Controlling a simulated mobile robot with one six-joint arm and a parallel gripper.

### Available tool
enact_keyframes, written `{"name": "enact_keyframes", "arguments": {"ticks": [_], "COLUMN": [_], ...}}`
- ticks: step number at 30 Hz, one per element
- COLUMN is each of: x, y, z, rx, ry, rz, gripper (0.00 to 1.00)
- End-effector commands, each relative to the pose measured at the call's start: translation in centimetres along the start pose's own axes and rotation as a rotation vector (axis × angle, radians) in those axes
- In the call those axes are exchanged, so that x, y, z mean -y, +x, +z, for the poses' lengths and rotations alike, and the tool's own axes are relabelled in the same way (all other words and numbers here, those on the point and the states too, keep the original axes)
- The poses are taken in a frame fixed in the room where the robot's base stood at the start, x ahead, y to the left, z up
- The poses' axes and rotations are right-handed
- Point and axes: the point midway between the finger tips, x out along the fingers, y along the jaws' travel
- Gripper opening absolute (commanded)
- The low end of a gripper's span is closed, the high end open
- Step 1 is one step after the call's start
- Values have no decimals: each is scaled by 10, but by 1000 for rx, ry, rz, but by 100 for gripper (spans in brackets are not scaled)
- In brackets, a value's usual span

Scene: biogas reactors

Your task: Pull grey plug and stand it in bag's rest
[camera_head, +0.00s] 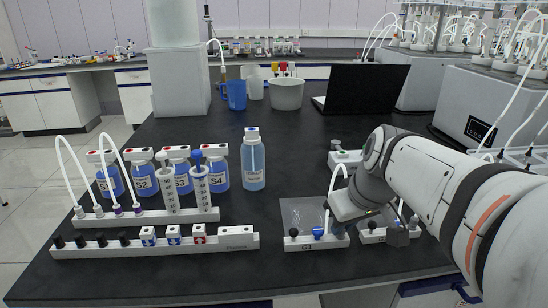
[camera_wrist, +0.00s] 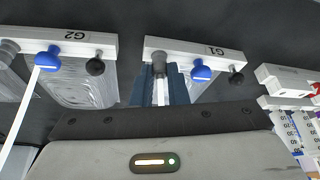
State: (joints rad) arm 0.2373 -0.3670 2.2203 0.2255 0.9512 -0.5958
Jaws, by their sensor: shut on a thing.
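The white block G1 (camera_wrist: 195,46) with its clear flat bag (camera_head: 297,212) lies on the black bench; the block also shows in the head view (camera_head: 316,243). My gripper (camera_wrist: 161,84) is at the left end of G1 in the wrist view, its dark blue fingers shut on the grey plug (camera_wrist: 158,58). A white piece shows between the fingers below the plug. I cannot tell whether the plug is still seated in the block. A blue knob (camera_wrist: 201,71) and a black knob (camera_wrist: 237,77) stand on G1 beside the plug. In the head view my arm hides the plug.
A similar block G2 (camera_wrist: 75,42) with its own bag (camera_wrist: 85,84) is close beside G1. A white tube (camera_head: 331,190) rises close to my gripper. White racks (camera_head: 155,245) with bottles and syringes stand at left; a laptop (camera_head: 365,88) is behind.

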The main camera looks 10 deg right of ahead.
Motion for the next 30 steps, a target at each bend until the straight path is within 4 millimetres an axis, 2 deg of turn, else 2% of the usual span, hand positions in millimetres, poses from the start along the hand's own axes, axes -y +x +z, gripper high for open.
{"name": "enact_keyframes", "arguments": {"ticks": [7, 8, 17, 25, 30], "x": [0, 0, 0, 0, 0], "y": [0, 0, 0, -2, -14], "z": [0, 0, 0, -1, -4], "rx": [0, 0, 0, 0, -1], "ry": [0, 0, 0, 0, -2], "rz": [0, 0, 0, 0, 0], "gripper": [0, 15, 39, 39, 39]}}
